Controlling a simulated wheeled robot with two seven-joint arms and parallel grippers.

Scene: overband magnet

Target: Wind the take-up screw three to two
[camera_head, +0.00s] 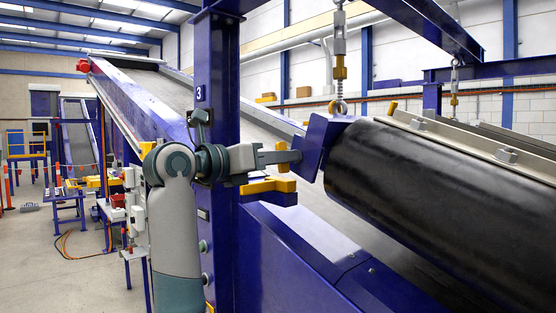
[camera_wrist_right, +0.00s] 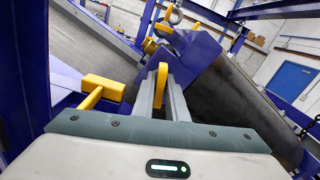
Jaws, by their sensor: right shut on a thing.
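My right gripper (camera_head: 291,157) reaches rightward past the blue column, beside the blue end plate (camera_head: 315,145) of the black magnet drum (camera_head: 420,190). In the right wrist view its two grey fingers (camera_wrist_right: 163,95) are shut on a narrow yellow handle (camera_wrist_right: 163,74); the handle also shows in the head view (camera_head: 283,167). I cannot make out a screw thread. A second yellow T-shaped handle (camera_head: 268,186) is just below the gripper, apart from it; it also shows in the right wrist view (camera_wrist_right: 103,88). My left gripper is not in view.
A conveyor belt (camera_head: 180,98) rises to the back left. Open floor (camera_head: 45,265) lies at the left.

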